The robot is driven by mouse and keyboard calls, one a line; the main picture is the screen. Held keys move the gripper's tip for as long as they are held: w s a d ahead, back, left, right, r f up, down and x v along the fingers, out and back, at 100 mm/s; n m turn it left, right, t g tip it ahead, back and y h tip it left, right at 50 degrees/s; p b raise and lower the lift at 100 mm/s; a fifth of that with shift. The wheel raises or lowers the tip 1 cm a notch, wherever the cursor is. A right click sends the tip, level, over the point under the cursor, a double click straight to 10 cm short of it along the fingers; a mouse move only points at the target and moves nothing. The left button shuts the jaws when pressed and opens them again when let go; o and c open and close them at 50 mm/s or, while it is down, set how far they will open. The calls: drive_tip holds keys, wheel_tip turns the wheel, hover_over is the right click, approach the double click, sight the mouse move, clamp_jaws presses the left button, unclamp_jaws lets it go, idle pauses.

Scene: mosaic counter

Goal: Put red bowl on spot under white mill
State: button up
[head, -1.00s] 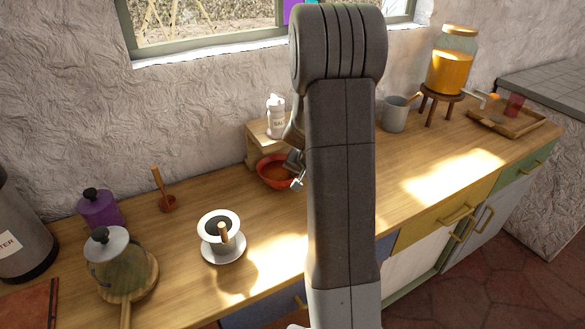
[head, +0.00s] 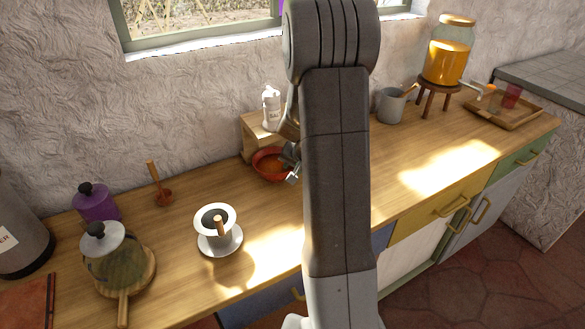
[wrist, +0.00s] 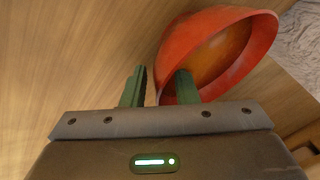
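The red bowl (head: 268,170), orange-brown inside, sits on the wooden counter in front of a small wooden box. The white mill (head: 270,107), a shaker-like thing with dark lettering, stands upright on that box. My gripper (head: 292,172) is at the bowl's right side in the head view, partly hidden by my arm. In the wrist view my gripper (wrist: 160,88) has its two green fingers apart. The left finger is outside the red bowl (wrist: 225,48); the right finger overlaps its inside, with the near rim between them. I cannot tell whether either finger touches the bowl.
The wooden box (head: 254,134) stands against the wall. A white dripper cup (head: 215,220) on a saucer is in front left. A pot (head: 105,255), purple canister (head: 96,205) and wooden tool (head: 160,188) are further left. A grey mug (head: 390,106) and juice jar (head: 447,60) stand right.

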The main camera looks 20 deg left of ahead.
drive_tip(key=v, duration=1.2)
